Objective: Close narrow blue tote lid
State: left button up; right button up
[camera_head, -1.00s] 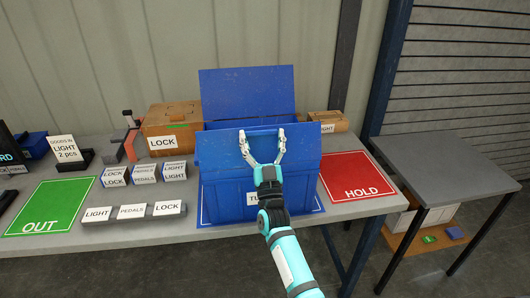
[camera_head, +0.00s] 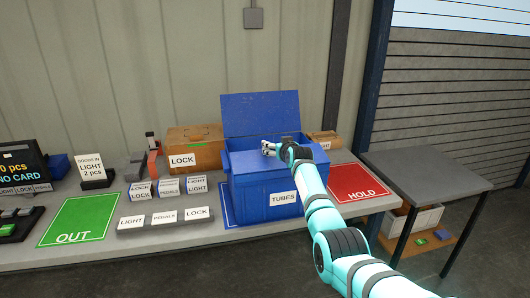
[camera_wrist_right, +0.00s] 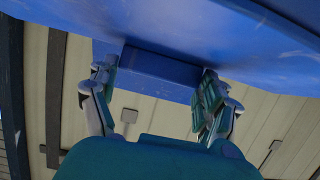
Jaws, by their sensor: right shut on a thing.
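The narrow blue tote (camera_head: 250,205) stands on the bench with a TUBES label on its front. Its far lid flap (camera_head: 255,113) stands upright. Its near lid flap (camera_head: 308,152) is at the tote's top, partly hidden by my arm. My right gripper (camera_head: 266,148) is at the tote's top, in front of the far flap. In the right wrist view its two fingers (camera_wrist_right: 158,88) lie either side of a blue part of the lid, shut on it. The tote's inside is mostly hidden. My left gripper is not in view.
A brown LOCK box (camera_head: 195,148) stands behind on the left and another brown box (camera_head: 325,140) on the right. A red HOLD mat (camera_head: 357,183) lies right of the tote. Labelled bins (camera_head: 167,187) stand left, beyond them a green OUT mat (camera_head: 82,220).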

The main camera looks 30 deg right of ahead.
jog(key=shift+w+d+g, duration=0.1)
jog(key=shift+w+g, duration=0.15)
jog(key=shift+g, duration=0.15)
jog(key=shift+w+f+g+b, duration=0.15)
jog(key=shift+f+g+b, duration=0.15)
jog(key=shift+f, duration=0.05)
jog(key=shift+w+d+f+g+y, duration=0.2)
jog(key=shift+f+g+y, duration=0.1)
jog(key=shift+f+g, duration=0.1)
jog(key=shift+w+f, duration=0.15)
jog(key=shift+w, duration=0.05)
jog(key=o, duration=1.4)
jog(key=shift+a, duration=0.1)
jog(key=shift+o, duration=0.9)
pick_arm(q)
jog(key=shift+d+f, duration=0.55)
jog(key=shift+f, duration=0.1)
pick_arm(e)
jog(key=shift+s+f, duration=0.1)
jog(key=shift+s, duration=0.1)
